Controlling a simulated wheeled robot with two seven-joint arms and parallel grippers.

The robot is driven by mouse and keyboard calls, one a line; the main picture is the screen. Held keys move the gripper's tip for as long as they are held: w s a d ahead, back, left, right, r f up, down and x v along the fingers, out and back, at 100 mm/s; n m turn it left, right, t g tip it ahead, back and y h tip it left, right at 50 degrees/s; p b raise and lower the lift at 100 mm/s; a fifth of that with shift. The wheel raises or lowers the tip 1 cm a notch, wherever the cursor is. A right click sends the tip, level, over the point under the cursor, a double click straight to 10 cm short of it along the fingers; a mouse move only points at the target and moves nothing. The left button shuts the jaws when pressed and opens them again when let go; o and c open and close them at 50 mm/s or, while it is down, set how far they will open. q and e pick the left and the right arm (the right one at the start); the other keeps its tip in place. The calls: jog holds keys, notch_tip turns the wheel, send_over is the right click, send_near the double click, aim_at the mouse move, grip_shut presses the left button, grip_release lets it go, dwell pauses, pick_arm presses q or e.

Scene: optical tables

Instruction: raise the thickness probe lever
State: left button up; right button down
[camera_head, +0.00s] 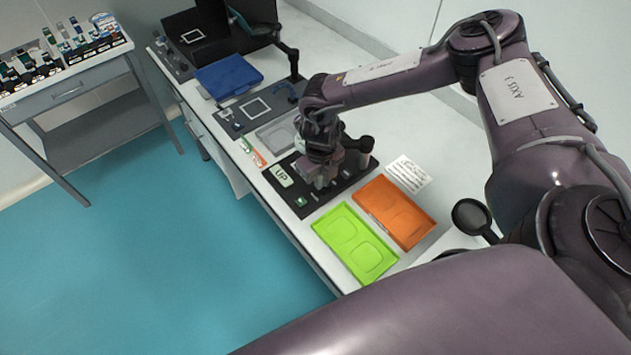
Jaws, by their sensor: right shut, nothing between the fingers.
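A black base plate with a small device on it (300,206) lies on the white bench, with an "UP" label (281,176) near its left end. My right gripper (325,178) is over the middle of this plate, at the device, and hides most of it. Its fingers are shut with nothing seen between them. A dark round-topped part (365,144) shows just right of the gripper. I cannot make out the lever itself or whether the fingers touch it. My left gripper is not in view.
A green tray (355,243) and an orange tray (413,222) lie on the bench in front of the plate. A printed card (409,174) lies to the right. A blue case (228,76) stands farther back. A magnifier (471,216) is near my right arm.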

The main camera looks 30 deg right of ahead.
jog(key=shift+a, duration=0.1)
jog(key=shift+r, duration=0.1)
jog(key=shift+r+p, duration=0.45)
jog(key=shift+p, duration=0.05)
notch_tip(320, 180, up, 6)
jog(key=a+p, duration=0.1)
jog(key=p, duration=0.4)
jog(key=shift+s+a, duration=0.1)
